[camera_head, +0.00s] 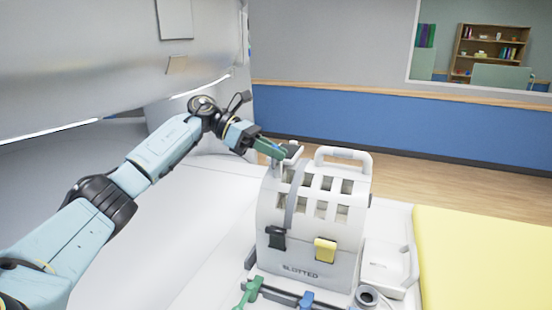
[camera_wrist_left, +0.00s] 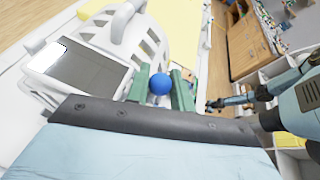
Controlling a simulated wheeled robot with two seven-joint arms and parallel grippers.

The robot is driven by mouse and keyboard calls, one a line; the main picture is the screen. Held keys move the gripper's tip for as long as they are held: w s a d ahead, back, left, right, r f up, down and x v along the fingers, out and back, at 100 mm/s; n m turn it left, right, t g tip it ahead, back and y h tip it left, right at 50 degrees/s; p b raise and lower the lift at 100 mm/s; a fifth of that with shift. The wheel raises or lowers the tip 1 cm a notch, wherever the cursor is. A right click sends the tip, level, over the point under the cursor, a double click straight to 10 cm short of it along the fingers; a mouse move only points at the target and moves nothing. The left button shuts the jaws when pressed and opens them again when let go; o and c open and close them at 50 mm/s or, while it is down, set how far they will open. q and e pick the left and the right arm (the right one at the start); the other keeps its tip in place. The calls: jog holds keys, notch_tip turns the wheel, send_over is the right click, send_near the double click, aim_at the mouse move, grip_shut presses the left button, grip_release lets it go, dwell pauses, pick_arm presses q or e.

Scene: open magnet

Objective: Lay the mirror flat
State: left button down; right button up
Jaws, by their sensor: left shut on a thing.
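The mirror (camera_wrist_left: 82,66) is a dark, shiny rectangular panel in a white frame beside the white slotted coil in the left wrist view. In the head view its white frame (camera_head: 293,151) shows small and partly hidden at the coil's top, and looks tilted. My left gripper (camera_head: 279,153) is at the coil's upper left, next to the mirror. In the left wrist view its green fingers (camera_wrist_left: 160,88) are on either side of a blue ball knob (camera_wrist_left: 160,84). The knob's join to the mirror is hidden. My right gripper (camera_wrist_left: 224,102) shows small in the left wrist view; its opening is unclear.
The slotted coil (camera_head: 312,210) stands on a white bed, with a handle (camera_head: 343,157) on top and yellow and dark latches in front. A yellow pad (camera_head: 480,255) lies to the right. The large scanner housing (camera_head: 90,70) overhangs the left arm.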

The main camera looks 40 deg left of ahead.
dwell(0.4)
pick_arm(q)
jog(key=c, duration=1.3)
grip_release()
jog(key=shift+o, duration=0.2)
jog(key=shift+a, duration=0.1)
jog(key=v, duration=1.3)
jog(key=shift+a+b, duration=0.2)
jog(key=shift+b, duration=0.2)
jog(key=shift+s, duration=0.1)
